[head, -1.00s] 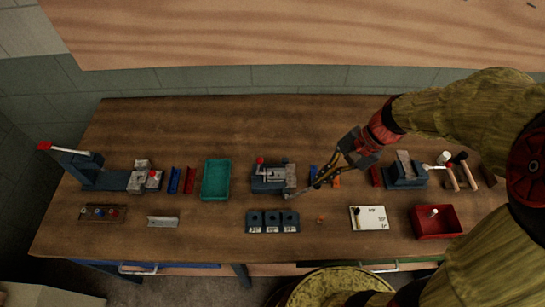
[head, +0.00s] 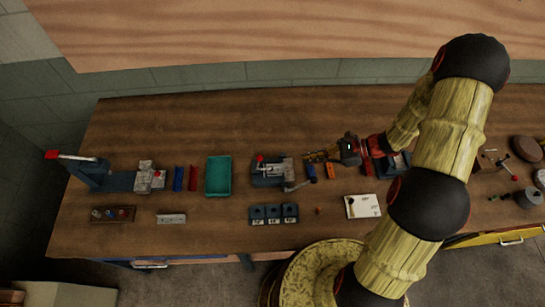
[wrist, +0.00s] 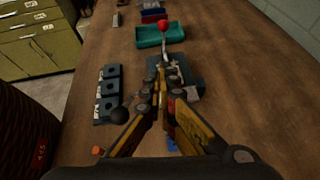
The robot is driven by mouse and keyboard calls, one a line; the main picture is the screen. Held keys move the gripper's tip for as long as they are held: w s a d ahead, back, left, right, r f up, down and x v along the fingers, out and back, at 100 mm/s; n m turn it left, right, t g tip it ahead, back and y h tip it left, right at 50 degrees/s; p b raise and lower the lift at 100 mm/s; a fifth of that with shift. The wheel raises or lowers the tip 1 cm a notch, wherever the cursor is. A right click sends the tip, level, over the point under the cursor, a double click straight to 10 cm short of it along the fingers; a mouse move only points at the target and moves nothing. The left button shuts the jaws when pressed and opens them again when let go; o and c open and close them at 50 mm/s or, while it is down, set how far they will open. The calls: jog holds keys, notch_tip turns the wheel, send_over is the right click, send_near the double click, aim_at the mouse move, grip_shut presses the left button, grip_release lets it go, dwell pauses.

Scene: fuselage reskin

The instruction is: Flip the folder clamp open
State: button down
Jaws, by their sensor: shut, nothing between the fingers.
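The folder (head: 268,182), a dark blue-grey bench device with a pale metal top, stands mid-bench. A clamp lever with a red ball knob (head: 259,158) rises at its left; in the wrist view the red knob (wrist: 163,24) stands upright at the far end. In the wrist view my gripper (wrist: 160,92) hides the folder's near part.
A teal tray (head: 208,187) lies left of the folder. A row of dark blocks (head: 273,221) lies in front. Blue (head: 311,172) and orange (head: 329,170) pieces lie under or near my gripper. Another lever device (head: 121,181) stands far left.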

jog(key=shift+w+f, duration=0.1)
jog(key=shift+f, duration=0.1)
jog(key=shift+a, duration=0.1)
jog(key=x, duration=0.9)
jog(key=shift+a+f, duration=0.15)
jog(key=shift+a, duration=0.2)
jog(key=shift+w+a+r+p, duration=0.15)
jog(key=shift+a+r+p, duration=0.05)
jog(key=shift+a, duration=0.35)
jog(key=shift+w+a+r+p, duration=0.15)
jog(key=shift+a+p, duration=0.05)
jog(key=shift+a, duration=0.35)
jog(key=shift+w+a+r, duration=0.15)
jog(key=shift+a+r, duration=0.05)
jog(key=shift+a, duration=0.55)
jog(key=shift+w+r, duration=0.1)
jog(key=shift+w, duration=0.05)
